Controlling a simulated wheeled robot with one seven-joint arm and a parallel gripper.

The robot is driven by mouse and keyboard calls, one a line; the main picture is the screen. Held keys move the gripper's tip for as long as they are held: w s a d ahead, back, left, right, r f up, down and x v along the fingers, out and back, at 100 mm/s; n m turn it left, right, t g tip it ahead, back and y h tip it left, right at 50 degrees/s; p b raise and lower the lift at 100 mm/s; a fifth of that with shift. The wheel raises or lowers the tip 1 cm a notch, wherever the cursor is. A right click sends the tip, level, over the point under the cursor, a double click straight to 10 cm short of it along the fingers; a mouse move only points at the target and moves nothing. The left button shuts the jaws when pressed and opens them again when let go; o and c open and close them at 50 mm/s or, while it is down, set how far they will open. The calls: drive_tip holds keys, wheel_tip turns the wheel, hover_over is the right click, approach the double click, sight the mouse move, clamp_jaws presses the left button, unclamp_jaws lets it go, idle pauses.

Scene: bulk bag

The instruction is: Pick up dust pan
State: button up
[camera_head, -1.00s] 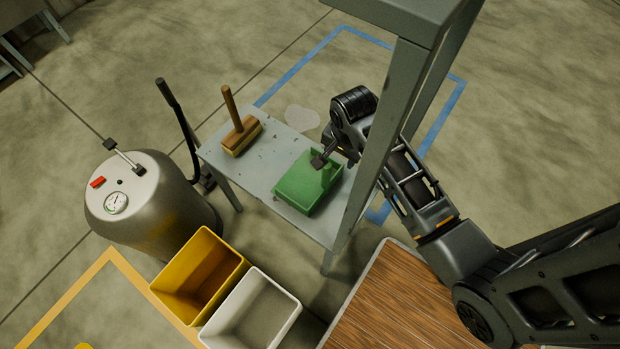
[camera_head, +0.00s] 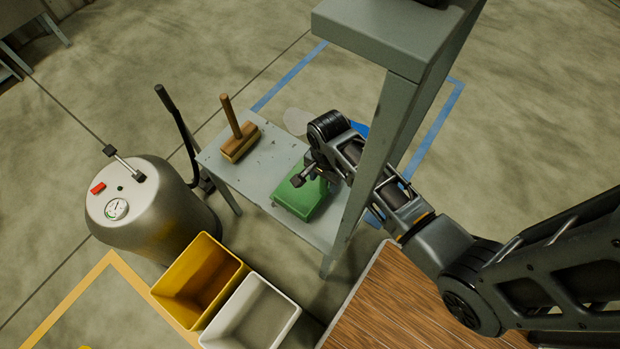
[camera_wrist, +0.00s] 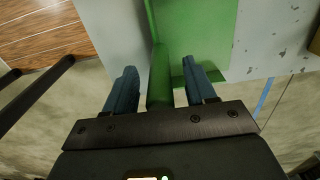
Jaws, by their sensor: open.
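The green dust pan (camera_head: 296,198) lies on the grey metal shelf table. My gripper (camera_head: 308,180) is above the dust pan in the head view and partly covers it. In the wrist view my gripper (camera_wrist: 160,90) is open, with one blue finger on each side of the dust pan's green handle (camera_wrist: 160,78). The pan's flat green part (camera_wrist: 195,30) reaches up beyond the fingers. I cannot tell whether either finger touches the handle.
A wooden brush (camera_head: 240,145) stands on the grey table (camera_head: 250,182) to the left. A grey post (camera_head: 385,135) rises close beside my arm. A yellow bin (camera_head: 205,280), a white bin (camera_head: 255,310) and a metal tank (camera_head: 150,215) stand nearby.

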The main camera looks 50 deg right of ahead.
drive_tip(key=shift+f, duration=0.4)
clamp_jaws()
idle(1.2)
